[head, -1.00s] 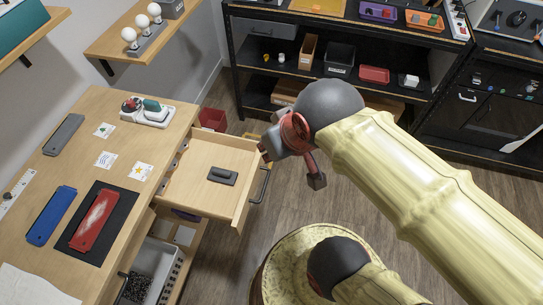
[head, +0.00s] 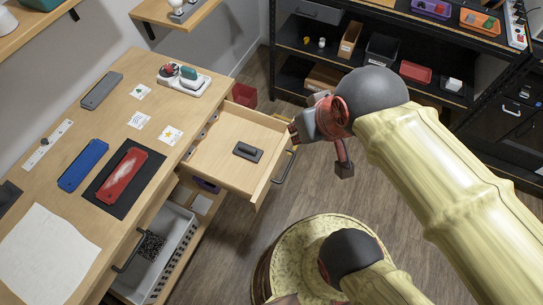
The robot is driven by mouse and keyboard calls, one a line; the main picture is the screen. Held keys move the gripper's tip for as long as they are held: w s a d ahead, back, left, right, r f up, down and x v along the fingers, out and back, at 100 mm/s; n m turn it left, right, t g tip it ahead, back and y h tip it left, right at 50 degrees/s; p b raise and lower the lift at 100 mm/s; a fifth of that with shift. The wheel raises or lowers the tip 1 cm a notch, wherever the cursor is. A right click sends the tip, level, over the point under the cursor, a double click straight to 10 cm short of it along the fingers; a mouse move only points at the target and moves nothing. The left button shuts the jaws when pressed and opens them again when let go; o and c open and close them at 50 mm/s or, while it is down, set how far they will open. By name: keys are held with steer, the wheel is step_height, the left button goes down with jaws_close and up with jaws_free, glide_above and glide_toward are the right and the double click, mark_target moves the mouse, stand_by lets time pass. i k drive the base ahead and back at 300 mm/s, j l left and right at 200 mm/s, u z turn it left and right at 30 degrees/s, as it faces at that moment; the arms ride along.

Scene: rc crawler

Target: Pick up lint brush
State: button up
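A small dark grey block with a raised handle (head: 247,152), which looks like the lint brush, lies flat in the open wooden drawer (head: 218,160) under the desk. My gripper (head: 297,132) hangs in the air by the drawer's right front corner, to the right of the block and apart from it in the picture. It is seen from behind and partly covered by its own wrist. I cannot tell whether its fingers are open, and nothing shows held in it.
The desk (head: 60,200) holds a red panel with white fuzz (head: 124,177) on a black mat, a blue panel (head: 83,165), a grey panel (head: 101,90), cards and a white tray (head: 184,84). A lower drawer with a grey bin (head: 165,250) is open. Black shelving (head: 290,50) stands behind.

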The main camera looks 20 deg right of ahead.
mark_target(249, 152)
steer(key=u, duration=1.05)
steer(key=l+z, duration=0.1)
steer(key=z, duration=0.15)
steer(key=l+z, duration=0.1)
steer(key=z, duration=0.2)
steer(key=i+l+u, duration=0.2)
steer(key=l+u, duration=0.2)
steer(key=k+l, duration=0.05)
